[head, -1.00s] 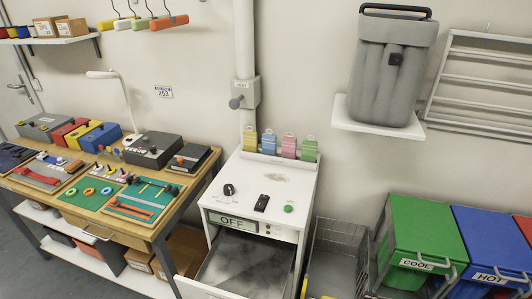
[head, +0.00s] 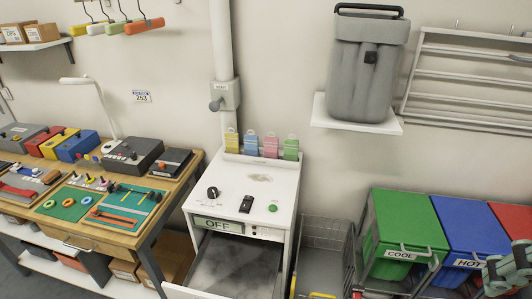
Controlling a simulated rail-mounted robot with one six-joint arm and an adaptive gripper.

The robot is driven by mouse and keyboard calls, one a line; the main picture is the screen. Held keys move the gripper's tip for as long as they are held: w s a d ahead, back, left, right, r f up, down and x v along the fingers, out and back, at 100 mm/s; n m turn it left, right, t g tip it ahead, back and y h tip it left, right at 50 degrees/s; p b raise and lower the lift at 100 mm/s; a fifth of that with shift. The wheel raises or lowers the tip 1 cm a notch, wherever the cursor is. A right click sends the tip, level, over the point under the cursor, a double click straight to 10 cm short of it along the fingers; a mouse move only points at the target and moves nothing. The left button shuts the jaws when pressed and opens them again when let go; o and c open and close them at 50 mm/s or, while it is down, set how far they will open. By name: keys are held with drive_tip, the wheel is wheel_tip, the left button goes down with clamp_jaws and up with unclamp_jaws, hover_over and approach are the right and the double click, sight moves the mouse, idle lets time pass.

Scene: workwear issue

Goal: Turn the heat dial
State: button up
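The heat dial appears to be the round black knob (head: 213,193) on the left of the white cabinet's top (head: 262,185), with small markings around it that I cannot read. A display (head: 218,225) on the cabinet's front reads OFF. A black switch (head: 247,204) and a green button (head: 273,208) sit to the right of the knob. Part of my gripper (head: 508,268), grey-green, shows at the lower right edge in front of the bins, far from the knob. It is cut off by the frame, and I cannot tell whether it is open.
The cabinet's drawer (head: 238,268) stands open at the front. Several coloured tags (head: 250,146) stand at the cabinet's back. A workbench (head: 165,205) with boxes and tools is at left. A wire basket (head: 322,240) and green (head: 405,230) and blue (head: 480,235) bins are at right.

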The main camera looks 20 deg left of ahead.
drive_tip(key=w+a+r+n+g+p, duration=0.15)
drive_tip(key=w+a+n, duration=0.3)
drive_tip(key=w, duration=0.55)
drive_tip(key=w+a+n+p, duration=0.25)
drive_tip(key=w+a, duration=0.25)
drive_tip(key=w, duration=0.5)
drive_tip(key=w+a+r+n+g+p, duration=0.1)
drive_tip(key=w+a+n, duration=0.35)
drive_tip(key=w, duration=0.55)
drive_tip(key=w+a+f+n+p, duration=0.1)
drive_tip(key=w+a+f, duration=0.2)
drive_tip(key=a, duration=0.7)
drive_tip(key=w+a+f+n+p, duration=0.15)
drive_tip(key=a+f, duration=0.25)
drive_tip(key=a, duration=0.6)
drive_tip(key=w+a+f+n+p, duration=0.1)
drive_tip(key=w+a+f, duration=0.2)
drive_tip(key=a, duration=0.7)
drive_tip(key=s+a+f+n, duration=0.1)
drive_tip(key=a+f, duration=0.3)
drive_tip(key=a, duration=0.4)
drive_tip(key=s+a+f+n+p, duration=0.1)
drive_tip(key=s+a+f, duration=0.2)
drive_tip(key=a+f, duration=0.2)
drive_tip(key=s+a+f+n+g+p, duration=0.1)
drive_tip(key=a+f, duration=0.3)
drive_tip(key=a, duration=0.8)
drive_tip(key=shift+s+f+n, duration=0.35)
drive_tip(key=shift+s+n, duration=0.25)
drive_tip(key=shift+f, duration=0.15)
